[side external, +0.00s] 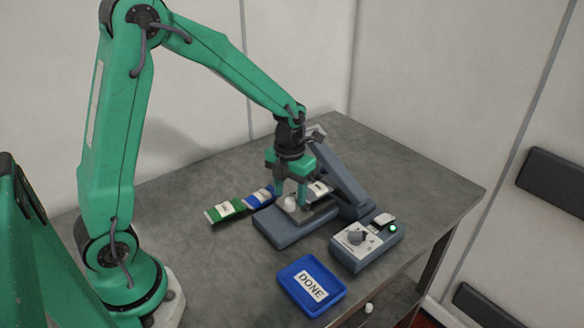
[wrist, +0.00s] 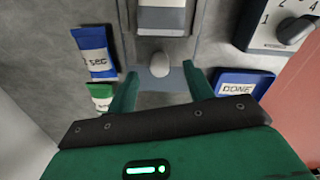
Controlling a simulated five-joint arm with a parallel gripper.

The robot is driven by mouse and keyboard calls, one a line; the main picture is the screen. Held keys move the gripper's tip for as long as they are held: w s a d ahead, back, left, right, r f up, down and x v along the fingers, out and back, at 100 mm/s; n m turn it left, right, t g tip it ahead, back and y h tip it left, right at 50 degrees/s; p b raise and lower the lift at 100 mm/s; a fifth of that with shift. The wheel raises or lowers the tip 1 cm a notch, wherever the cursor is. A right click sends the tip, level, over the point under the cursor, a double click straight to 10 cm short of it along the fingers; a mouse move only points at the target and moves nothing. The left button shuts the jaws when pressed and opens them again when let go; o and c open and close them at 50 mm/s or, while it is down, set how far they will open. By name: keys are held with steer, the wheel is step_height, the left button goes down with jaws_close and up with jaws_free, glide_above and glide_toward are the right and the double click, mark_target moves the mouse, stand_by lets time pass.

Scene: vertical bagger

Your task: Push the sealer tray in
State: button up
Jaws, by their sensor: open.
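The sealer (side external: 284,228) is a blue-grey machine with its long upper arm (side external: 342,178) raised at a slant. Its tray (wrist: 178,80) is blue-grey at the front, with a pale round knob (side external: 290,203), which also shows in the wrist view (wrist: 159,65). A pouch with a white label (side external: 318,188) lies at the sealer under the raised arm. My gripper (side external: 290,196) is open and points down over the tray's front. In the wrist view its fingertips (wrist: 162,75) are on either side of the knob; I cannot tell whether they touch it. The tray's back part is hidden.
A blue pouch (side external: 260,197) and a green pouch (side external: 223,211) lie left of the sealer. A control box (side external: 352,258) with a dial and a lit green lamp stands at the right. A blue DONE tray (side external: 288,279) sits in front, near the table edge.

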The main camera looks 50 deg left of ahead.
steer(key=shift+r, duration=1.3)
steer(key=shift+r, duration=0.1)
step_height(320, 180, up, 8)
steer(key=shift+f, duration=0.2)
